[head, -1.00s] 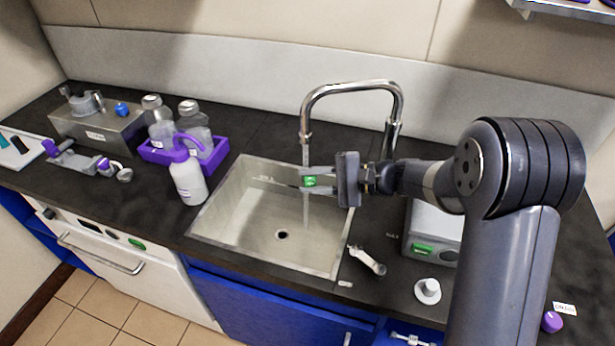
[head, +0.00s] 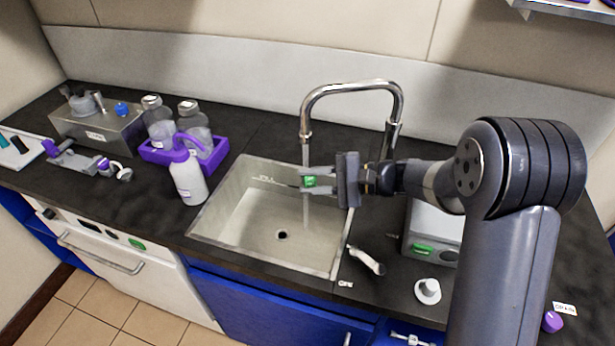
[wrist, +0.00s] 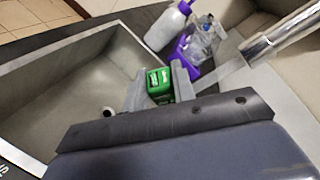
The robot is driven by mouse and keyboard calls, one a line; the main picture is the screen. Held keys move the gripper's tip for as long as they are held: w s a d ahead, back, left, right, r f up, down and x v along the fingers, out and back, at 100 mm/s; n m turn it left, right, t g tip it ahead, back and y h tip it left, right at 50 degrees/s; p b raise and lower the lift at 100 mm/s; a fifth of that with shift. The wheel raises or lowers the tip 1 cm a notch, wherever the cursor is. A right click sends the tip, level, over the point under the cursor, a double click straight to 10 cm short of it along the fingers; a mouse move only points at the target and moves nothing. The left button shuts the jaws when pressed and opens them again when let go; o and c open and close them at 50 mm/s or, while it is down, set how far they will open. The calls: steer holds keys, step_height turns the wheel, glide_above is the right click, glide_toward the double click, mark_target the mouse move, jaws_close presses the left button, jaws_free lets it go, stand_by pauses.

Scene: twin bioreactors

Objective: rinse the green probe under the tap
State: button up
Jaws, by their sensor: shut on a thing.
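My gripper (head: 312,181) is shut on the green probe (head: 309,181), whose green block shows between the fingers. In the wrist view the green probe (wrist: 161,85) sits between the two grey fingertips of my gripper (wrist: 160,88). The chrome tap (head: 304,128) arches over the sink, and a thin stream of water falls from its spout. The stream runs down at the fingertips and past the probe into the sink (head: 222,215). Any lower part of the probe is hard to make out.
Left of the sink stand a white wash bottle (head: 189,180) with a purple top and a purple rack (head: 222,150) with clear bottles. A tap lever (head: 366,260) and a white holder (head: 428,291) lie right of the sink. A grey device (head: 432,225) stands behind my arm.

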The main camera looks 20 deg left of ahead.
steer(key=s+d+r, duration=0.2)
steer(key=s+d, duration=0.3)
steer(key=s, duration=0.1)
steer(key=shift+s+b, duration=0.2)
steer(key=shift+b, duration=0.1)
steer(key=shift+a, duration=0.1)
stand_by(0.9)
